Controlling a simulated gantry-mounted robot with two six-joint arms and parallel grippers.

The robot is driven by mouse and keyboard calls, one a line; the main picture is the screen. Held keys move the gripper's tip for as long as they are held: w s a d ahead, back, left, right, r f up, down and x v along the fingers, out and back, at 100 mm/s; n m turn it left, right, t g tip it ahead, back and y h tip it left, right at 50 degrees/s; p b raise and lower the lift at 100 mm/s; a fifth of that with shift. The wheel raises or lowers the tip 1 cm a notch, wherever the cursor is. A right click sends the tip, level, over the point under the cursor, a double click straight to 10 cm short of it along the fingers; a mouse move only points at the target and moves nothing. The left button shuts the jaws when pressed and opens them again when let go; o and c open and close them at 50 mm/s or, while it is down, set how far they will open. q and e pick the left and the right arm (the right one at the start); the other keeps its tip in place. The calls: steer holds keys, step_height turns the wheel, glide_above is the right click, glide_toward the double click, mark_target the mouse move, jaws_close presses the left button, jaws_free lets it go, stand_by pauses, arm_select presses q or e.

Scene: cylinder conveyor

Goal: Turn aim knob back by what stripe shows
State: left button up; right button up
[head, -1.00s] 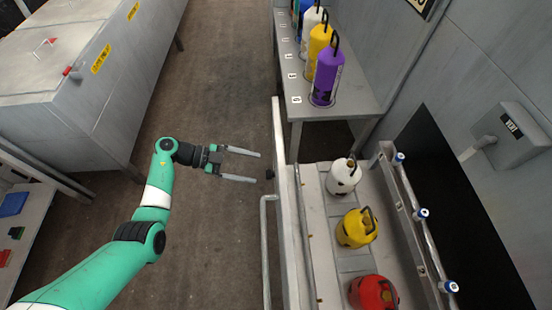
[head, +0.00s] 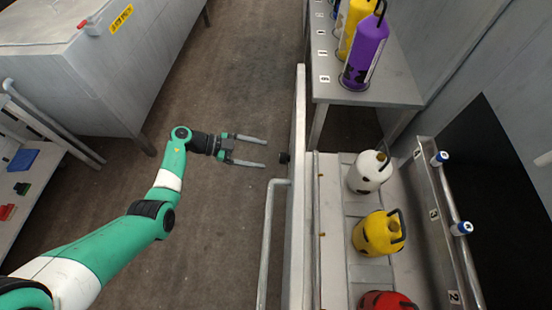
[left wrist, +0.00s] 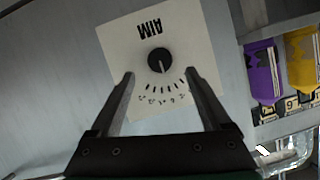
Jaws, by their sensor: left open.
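The aim knob (left wrist: 159,61) is a round black dial on a white plate marked AIM (left wrist: 188,37), upside down in the left wrist view. A pale pointer line on it runs downward, slightly right, toward a fan of tick marks and small numbers too blurred to read. In the head view the knob (head: 284,157) is a small black stub on the conveyor's side wall. My left gripper (head: 265,152) is open and empty, its fingers pointing at the knob from a short way off. Its fingertips (left wrist: 161,73) frame the knob in the wrist view. I cannot make out a stripe.
White (head: 370,171), yellow (head: 376,234) and red (head: 384,301) cylinders stand on the conveyor. A purple cylinder (head: 366,52) and others stand on a numbered shelf (head: 385,92). A grey pipe rail (head: 268,240) runs beside the wall (head: 297,220).

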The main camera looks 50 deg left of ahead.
mark_target(283, 158)
arm_select(q)
steer(key=b+x, duration=0.2)
steer(key=x, duration=0.4)
steer(key=shift+w+d, duration=0.15)
steer(key=shift+d, duration=0.05)
steer(key=shift+f, duration=0.1)
steer(key=shift+c, duration=0.3)
jaws_close()
